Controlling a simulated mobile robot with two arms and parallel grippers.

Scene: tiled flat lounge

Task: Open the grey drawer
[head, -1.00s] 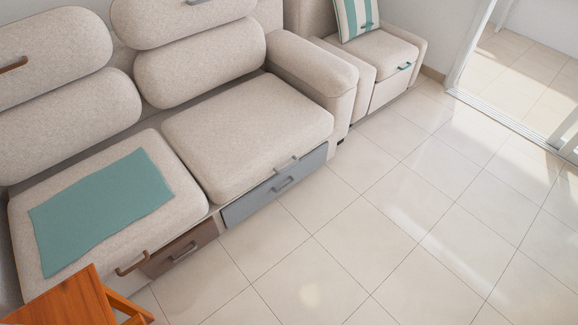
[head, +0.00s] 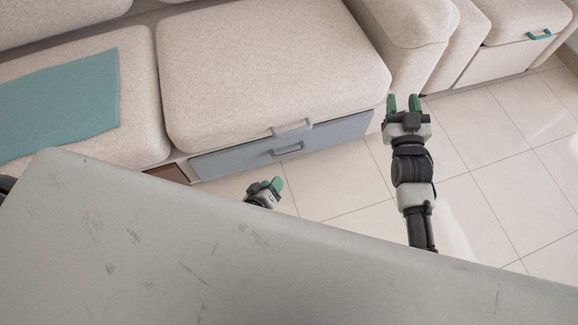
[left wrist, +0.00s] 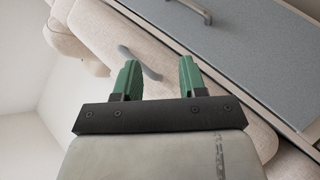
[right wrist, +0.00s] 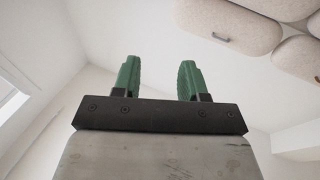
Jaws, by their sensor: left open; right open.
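The grey drawer (head: 235,161) is under the right sofa seat in the head view, its front flush and shut. Its grey handle (head: 288,150) is at mid-front. A similar handle (head: 292,128) sits just above it on the seat cushion's front edge. My left gripper (head: 271,185) is open and empty, below and in front of the drawer, partly hidden by my own body. In the left wrist view the drawer front (left wrist: 245,50) fills the upper right, beyond the open fingers (left wrist: 158,75). My right gripper (head: 403,103) is open and empty, right of the drawer, near the sofa arm.
A brown drawer (head: 168,173) shows only in part left of the grey one. A teal cloth (head: 60,105) lies on the left seat. A further seat unit with a teal handle (head: 539,34) stands at upper right. Tiled floor (head: 480,150) at right is clear.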

